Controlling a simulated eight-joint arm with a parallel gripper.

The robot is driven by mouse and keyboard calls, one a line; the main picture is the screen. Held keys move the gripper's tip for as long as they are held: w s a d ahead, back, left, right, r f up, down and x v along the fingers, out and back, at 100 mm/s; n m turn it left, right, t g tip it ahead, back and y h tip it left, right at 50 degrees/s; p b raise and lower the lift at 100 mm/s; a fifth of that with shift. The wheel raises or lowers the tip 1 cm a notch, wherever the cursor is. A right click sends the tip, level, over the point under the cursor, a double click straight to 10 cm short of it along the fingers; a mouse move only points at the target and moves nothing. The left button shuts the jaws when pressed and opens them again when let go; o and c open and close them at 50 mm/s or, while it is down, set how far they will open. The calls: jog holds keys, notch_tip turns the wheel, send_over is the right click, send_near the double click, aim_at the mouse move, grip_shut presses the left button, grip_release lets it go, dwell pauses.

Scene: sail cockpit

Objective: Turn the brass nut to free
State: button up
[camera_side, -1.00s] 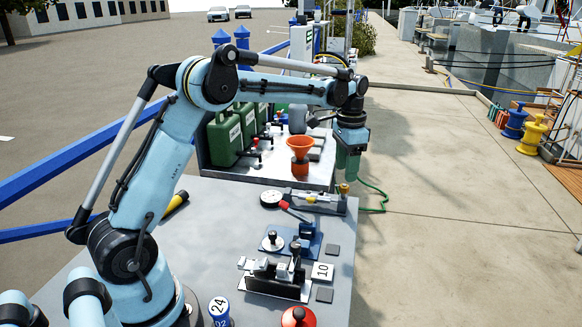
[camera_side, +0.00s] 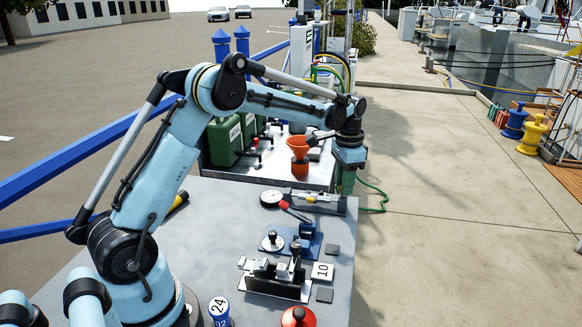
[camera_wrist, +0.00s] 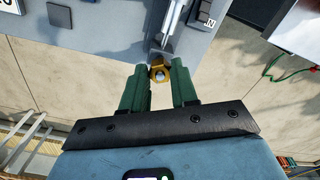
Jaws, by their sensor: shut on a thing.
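The brass nut (camera_wrist: 158,72) sits at the end of the grey fixture (camera_wrist: 178,50), on the table edge. In the wrist view, the nut shows between the tips of my gripper's two green fingers (camera_wrist: 158,76). My gripper (camera_side: 346,184) is shut on the nut, pointing down at the right end of the fixture (camera_side: 318,204) in the side view. There the fingers hide the nut. I cannot tell from these frames whether the nut has turned.
An orange funnel (camera_side: 299,148) and green canisters (camera_side: 225,140) stand behind. A green hose (camera_side: 376,200) hangs to the right.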

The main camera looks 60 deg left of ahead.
grip_shut()
jog(key=shift+n, duration=0.3)
jog(key=n, duration=1.2)
jog(key=shift+n, duration=2.2)
